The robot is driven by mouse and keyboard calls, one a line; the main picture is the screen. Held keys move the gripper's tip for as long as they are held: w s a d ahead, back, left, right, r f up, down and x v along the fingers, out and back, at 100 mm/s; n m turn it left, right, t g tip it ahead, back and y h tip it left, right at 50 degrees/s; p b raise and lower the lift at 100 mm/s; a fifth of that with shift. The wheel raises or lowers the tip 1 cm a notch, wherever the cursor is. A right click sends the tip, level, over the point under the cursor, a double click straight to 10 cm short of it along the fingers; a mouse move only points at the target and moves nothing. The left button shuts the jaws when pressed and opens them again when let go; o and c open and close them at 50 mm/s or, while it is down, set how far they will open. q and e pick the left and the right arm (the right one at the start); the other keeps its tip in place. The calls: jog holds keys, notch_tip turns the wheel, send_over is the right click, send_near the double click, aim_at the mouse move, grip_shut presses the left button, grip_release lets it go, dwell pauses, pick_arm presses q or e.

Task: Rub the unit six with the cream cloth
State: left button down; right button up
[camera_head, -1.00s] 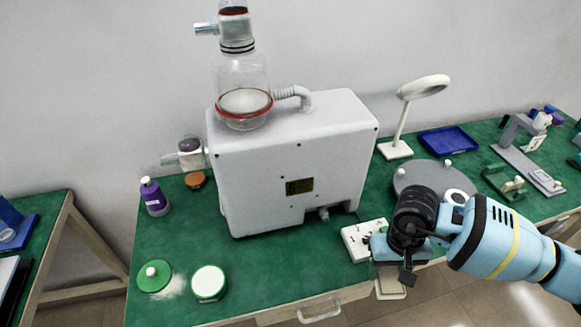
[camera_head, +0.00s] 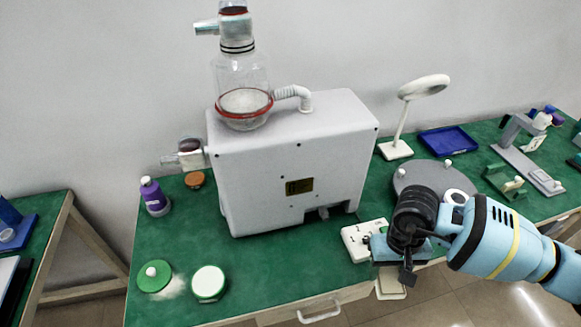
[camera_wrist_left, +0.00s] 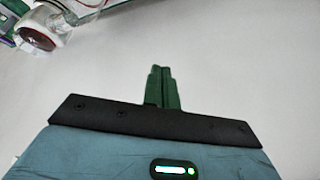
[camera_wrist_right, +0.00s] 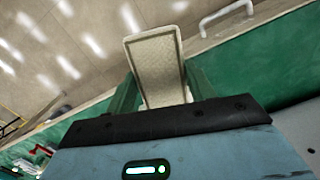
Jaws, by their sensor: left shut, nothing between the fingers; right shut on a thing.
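The unit, a big white pump housing (camera_head: 285,165) with a small dark-gold label plate and a glass canister (camera_head: 241,90) on top, stands upright on the green table. I cannot read a number on it. My right gripper (camera_head: 405,272) is at the table's front edge, right of the unit and apart from it. It is shut on the cream cloth (camera_wrist_right: 157,65), a flat rectangular piece that also shows below the gripper in the head view (camera_head: 390,287). My left gripper (camera_wrist_left: 163,88) is shut and empty before a pale surface in the left wrist view; it is outside the head view.
A white power strip (camera_head: 358,241) lies just left of my right gripper. A purple bottle (camera_head: 154,197), a green-lidded disc (camera_head: 155,275) and a white-topped tub (camera_head: 208,283) stand on the left. A grey turntable (camera_head: 408,178), magnifier lamp (camera_head: 424,87) and blue tray (camera_head: 448,140) are right.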

pick_arm(q)
jog(key=shift+f, duration=3)
dwell(1.1)
jog(key=shift+r, duration=0.15)
jog(key=shift+r, duration=2.85)
jog(key=v, duration=1.2)
